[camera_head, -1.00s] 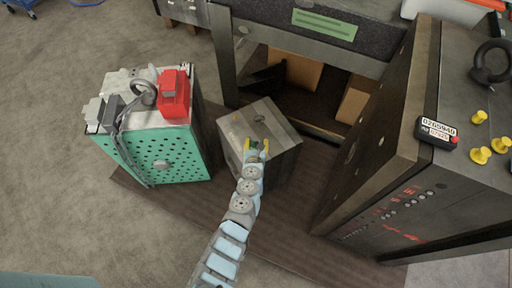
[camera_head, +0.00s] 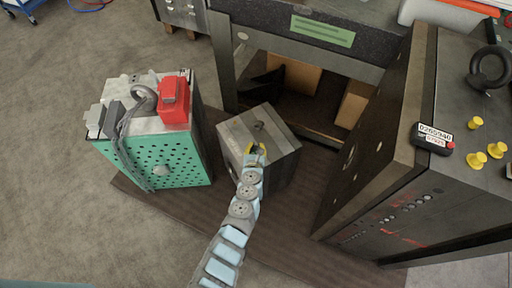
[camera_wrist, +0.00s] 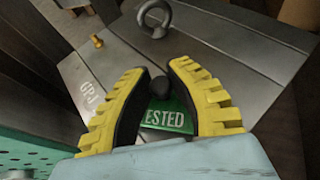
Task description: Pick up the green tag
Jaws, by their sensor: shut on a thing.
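A green tag (camera_wrist: 168,117) with white letters, of which "ESTED" shows, lies between the yellow fingers of my gripper (camera_wrist: 158,85) in the wrist view. A dark round knob (camera_wrist: 160,87) sits at the tag's far edge between the fingertips. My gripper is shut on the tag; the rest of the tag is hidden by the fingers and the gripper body. In the head view my gripper (camera_head: 256,150) is over the grey metal block (camera_head: 285,148), and the tag is too small to make out clearly. I cannot tell whether the tag touches the block.
An eyebolt (camera_wrist: 155,15) and a small orange pin (camera_wrist: 97,41) stand on the block's top. A teal perforated box (camera_head: 160,160) with a red part (camera_head: 174,100) stands at the left. A large dark mould base (camera_head: 385,150) stands at the right, with a bench (camera_head: 290,55) behind.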

